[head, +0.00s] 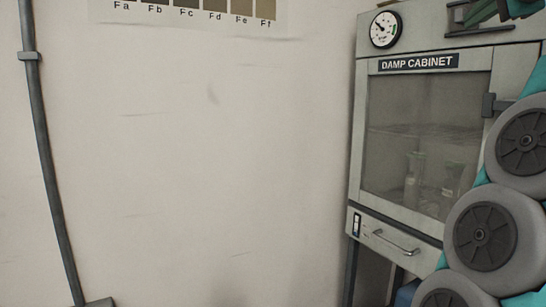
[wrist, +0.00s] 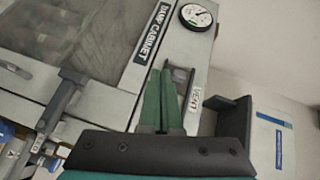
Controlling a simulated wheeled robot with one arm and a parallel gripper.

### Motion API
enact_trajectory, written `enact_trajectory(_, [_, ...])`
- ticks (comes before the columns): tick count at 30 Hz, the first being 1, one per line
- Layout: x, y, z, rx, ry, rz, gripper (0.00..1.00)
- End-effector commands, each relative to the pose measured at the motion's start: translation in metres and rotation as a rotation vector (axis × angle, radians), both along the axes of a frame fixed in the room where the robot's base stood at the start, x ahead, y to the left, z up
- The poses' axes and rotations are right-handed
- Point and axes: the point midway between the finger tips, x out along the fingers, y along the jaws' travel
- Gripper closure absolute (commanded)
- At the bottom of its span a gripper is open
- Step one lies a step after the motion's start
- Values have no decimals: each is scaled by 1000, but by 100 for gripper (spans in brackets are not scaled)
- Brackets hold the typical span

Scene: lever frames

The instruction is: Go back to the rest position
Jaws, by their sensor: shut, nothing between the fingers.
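My gripper (wrist: 161,74) shows in the wrist view with its two green fingers together and nothing between them. The fingertips are close beside a dark vent bracket (wrist: 182,76) on the cabinet's upper front; I cannot tell whether they touch it. A label reading "VENT" (wrist: 194,100) is next to the bracket. In the head view, part of my gripper (head: 490,10) shows at the top right corner, in front of the top of the damp cabinet (head: 480,62). My arm covers the cabinet's right side there.
The cabinet has a round gauge (head: 385,29), a glass door (head: 415,140) with jars behind it, and a drawer handle (head: 396,243). A colour chart (head: 190,10) hangs on the plain wall at left. A pipe (head: 42,150) runs down the wall's far left.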

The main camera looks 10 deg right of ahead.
Motion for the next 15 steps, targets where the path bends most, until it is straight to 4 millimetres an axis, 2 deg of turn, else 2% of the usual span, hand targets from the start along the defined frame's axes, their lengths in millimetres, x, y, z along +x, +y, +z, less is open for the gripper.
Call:
enact_trajectory(6, [42, 52, -43, -156, 204, 155, 100])
enact_trajectory(10, [57, 84, -74, -249, 312, 249, 100])
enact_trajectory(15, [67, 126, -126, -365, 457, 376, 100])
